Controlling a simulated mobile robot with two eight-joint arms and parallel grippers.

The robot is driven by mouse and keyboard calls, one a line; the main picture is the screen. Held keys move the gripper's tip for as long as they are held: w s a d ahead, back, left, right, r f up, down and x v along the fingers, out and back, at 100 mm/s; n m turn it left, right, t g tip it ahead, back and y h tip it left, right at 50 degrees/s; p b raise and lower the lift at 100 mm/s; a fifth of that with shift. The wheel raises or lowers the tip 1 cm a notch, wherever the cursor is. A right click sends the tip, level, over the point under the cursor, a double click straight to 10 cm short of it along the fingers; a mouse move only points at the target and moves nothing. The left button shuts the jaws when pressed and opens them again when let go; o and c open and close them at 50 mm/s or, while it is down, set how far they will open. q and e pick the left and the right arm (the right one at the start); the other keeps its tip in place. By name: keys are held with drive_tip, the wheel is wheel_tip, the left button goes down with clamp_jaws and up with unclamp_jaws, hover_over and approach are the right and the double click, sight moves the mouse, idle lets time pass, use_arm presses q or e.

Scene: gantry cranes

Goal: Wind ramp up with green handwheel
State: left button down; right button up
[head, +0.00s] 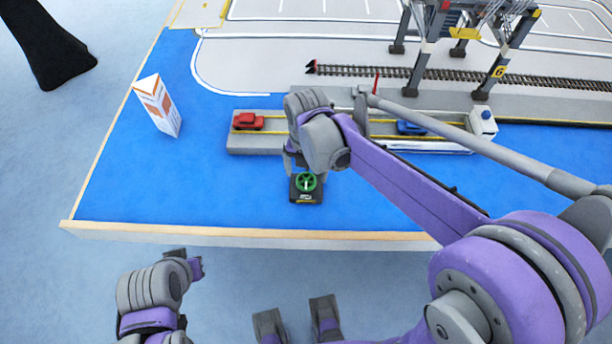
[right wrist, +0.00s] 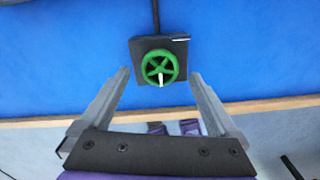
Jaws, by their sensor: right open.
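The green handwheel (head: 306,181) sits on a small black box (head: 306,196) on the blue surface near the table's front edge. In the right wrist view the handwheel (right wrist: 159,67) faces me and has a pale knob at its lower rim. My right gripper (right wrist: 158,76) is open, with its fingers apart on either side of the wheel in that view and nothing gripped. In the head view my right gripper (head: 293,163) points down just behind the wheel, partly hidden by its wrist. My left gripper (head: 190,263) is low in front of the table, its fingers unclear. I cannot tell which part is the ramp.
A long grey deck (head: 240,144) with yellow edges carries a red car (head: 248,121) and a blue car (head: 410,128). A white and orange carton (head: 158,105) stands at the left. A gantry crane (head: 495,70) and rail track (head: 350,70) lie behind. Blue surface left of the wheel is clear.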

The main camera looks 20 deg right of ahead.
sight(306, 183)
drive_tip(key=shift+f, duration=1.25)
drive_tip(key=c, duration=1.4)
